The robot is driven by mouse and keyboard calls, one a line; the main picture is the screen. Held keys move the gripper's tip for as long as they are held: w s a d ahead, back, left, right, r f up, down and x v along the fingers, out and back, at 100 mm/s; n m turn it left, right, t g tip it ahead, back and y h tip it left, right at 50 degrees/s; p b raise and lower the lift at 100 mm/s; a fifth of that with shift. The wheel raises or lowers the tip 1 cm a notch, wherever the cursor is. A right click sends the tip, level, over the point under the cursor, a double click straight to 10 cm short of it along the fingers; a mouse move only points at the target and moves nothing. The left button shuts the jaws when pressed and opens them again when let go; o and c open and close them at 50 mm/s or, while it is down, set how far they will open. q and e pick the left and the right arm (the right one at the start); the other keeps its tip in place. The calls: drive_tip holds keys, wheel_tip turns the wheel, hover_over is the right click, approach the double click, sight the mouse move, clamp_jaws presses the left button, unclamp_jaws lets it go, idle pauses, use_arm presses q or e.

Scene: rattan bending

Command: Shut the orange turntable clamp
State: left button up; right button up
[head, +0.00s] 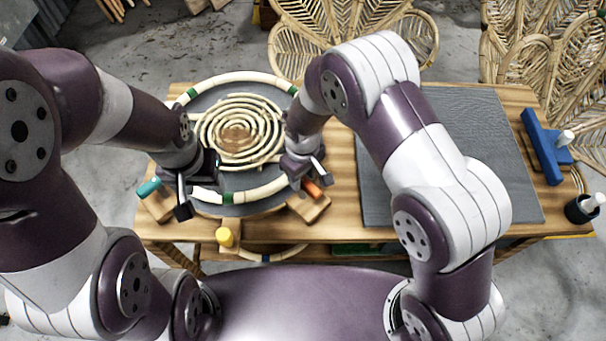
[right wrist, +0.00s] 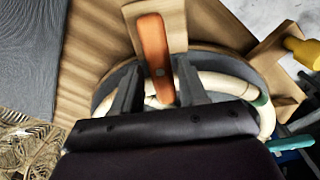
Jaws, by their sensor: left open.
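The orange clamp lever (head: 312,188) sits on a wooden block at the front right of the grey turntable (head: 256,207). In the right wrist view the orange lever (right wrist: 153,48) lies lengthwise, its near end between my right gripper's fingertips. My right gripper (head: 306,176) is open there; its fingers (right wrist: 159,80) stand apart, one on each side of the lever's end. I cannot tell whether they touch it. My left gripper (head: 195,190) is open and empty over the turntable's front left, beside the teal clamp (head: 148,187).
A pale rattan ring with green bands (head: 234,84) and a rattan coil (head: 240,122) lie on the turntable. A yellow clamp (head: 225,236) stands at the front. A grey mat (head: 480,150), a blue tool (head: 541,147) and a dark cup (head: 579,211) are to the right.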

drive_tip(key=shift+o, duration=0.3)
drive_tip(key=shift+s, duration=0.1)
wheel_tip(320, 180, up, 13)
drive_tip(key=b, duration=0.1)
drive_tip(key=shift+f, duration=0.2)
